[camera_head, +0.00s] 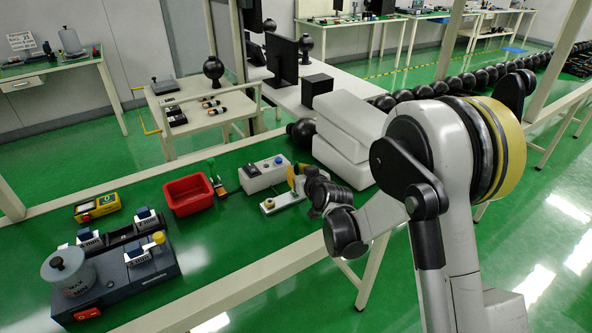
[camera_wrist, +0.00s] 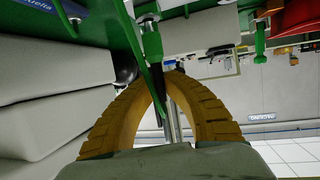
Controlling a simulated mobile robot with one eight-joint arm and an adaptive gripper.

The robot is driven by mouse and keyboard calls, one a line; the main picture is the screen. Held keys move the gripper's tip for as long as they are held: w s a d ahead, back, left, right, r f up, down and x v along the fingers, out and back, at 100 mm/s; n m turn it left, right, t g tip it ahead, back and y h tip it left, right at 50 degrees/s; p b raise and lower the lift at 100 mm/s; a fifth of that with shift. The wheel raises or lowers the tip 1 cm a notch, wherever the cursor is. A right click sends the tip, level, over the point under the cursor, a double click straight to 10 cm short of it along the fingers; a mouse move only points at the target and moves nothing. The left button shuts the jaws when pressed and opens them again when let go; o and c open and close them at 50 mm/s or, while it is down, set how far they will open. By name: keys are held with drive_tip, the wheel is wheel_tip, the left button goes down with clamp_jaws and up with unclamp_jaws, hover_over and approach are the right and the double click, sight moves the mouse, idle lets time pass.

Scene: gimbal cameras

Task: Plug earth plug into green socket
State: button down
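My gripper (camera_head: 293,178) is low over the green bench, at the white device. In the wrist view its two yellow ribbed fingers (camera_wrist: 163,76) curve in and nearly meet at the tips. A slim dark plug-like piece (camera_wrist: 152,45) with a green part and a metal collar lies between the tips; its black tail tapers back between the fingers. It looks gripped. I take it for the earth plug; the head view does not show it clearly. I cannot make out the green socket for certain. A similar green-topped piece (camera_head: 211,168) stands beside the red bin, also in the wrist view (camera_wrist: 260,45).
A red bin (camera_head: 188,195), a white box with buttons (camera_head: 263,175) and a white device (camera_head: 283,202) are close by. Grey-white blocks (camera_head: 346,125) stand right of my gripper. A yellow meter (camera_head: 97,207) and a dark base unit (camera_head: 115,265) are at the left.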

drive_tip(key=shift+f+b, duration=0.45)
drive_tip(key=shift+f, duration=0.45)
drive_tip(key=c, duration=1.5)
unclamp_jaws()
drive_tip(key=shift+o, duration=0.2)
drive_tip(key=v, duration=1.2)
